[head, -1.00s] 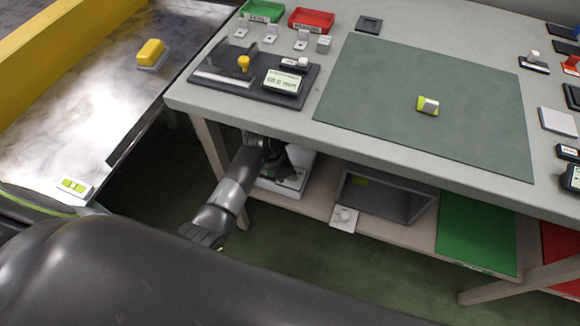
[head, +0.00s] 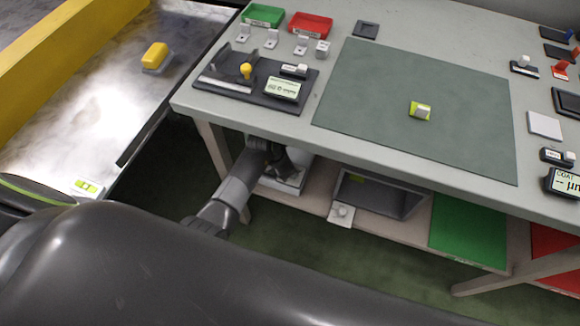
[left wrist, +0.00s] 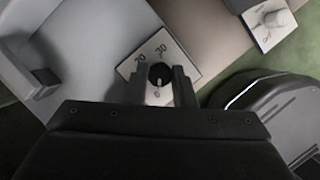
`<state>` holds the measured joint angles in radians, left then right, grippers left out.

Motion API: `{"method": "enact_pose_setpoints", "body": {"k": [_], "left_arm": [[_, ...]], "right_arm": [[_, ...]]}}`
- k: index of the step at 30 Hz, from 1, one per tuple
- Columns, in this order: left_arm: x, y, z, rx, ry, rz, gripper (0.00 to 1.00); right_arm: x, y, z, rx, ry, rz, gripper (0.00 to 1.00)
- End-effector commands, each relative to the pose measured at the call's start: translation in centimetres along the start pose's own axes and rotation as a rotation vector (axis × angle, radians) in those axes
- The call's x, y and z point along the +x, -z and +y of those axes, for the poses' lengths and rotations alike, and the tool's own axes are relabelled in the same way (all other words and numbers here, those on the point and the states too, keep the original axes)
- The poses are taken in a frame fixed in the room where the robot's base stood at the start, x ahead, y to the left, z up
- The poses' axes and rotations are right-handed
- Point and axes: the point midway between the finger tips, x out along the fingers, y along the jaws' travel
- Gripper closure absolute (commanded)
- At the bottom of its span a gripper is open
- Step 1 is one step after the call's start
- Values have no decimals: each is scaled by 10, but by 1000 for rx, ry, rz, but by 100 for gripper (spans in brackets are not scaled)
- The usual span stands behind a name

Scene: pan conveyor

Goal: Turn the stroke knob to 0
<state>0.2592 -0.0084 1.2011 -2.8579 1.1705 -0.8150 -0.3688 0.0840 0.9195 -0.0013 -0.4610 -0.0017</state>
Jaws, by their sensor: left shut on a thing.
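In the left wrist view, a black round knob (left wrist: 160,73) stands on a white dial plate (left wrist: 129,67) with dark printed marks, too small to read surely. A light pointer mark shows on the knob's near side. My left gripper (left wrist: 159,80) has its two fingers on either side of the knob, shut on it. In the head view, my left arm reaches under the table's front edge to a white unit (head: 293,184) on the lower shelf; the gripper and knob are mostly hidden there. My right gripper is not in view.
A second white plate with a pale knob (head: 341,213) sits right of the white unit, by an open grey box (head: 378,195). A green panel (head: 468,232) lies further right on the shelf. Green floor is clear in front.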

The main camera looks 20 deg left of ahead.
Motion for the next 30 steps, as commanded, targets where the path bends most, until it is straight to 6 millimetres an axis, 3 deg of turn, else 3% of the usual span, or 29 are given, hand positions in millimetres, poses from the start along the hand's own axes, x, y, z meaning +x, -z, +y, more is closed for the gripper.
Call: {"method": "enact_pose_setpoints", "body": {"k": [12,13,18,30], "left_arm": [[0,0,0,-3,-2,0,100],[0,0,0,-3,-2,0,76],[0,0,0,-2,-1,0,55],[-9,0,0,-2,-2,-1,55]], "right_arm": [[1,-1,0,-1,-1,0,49],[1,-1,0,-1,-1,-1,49],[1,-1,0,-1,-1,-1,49],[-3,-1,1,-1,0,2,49]]}}
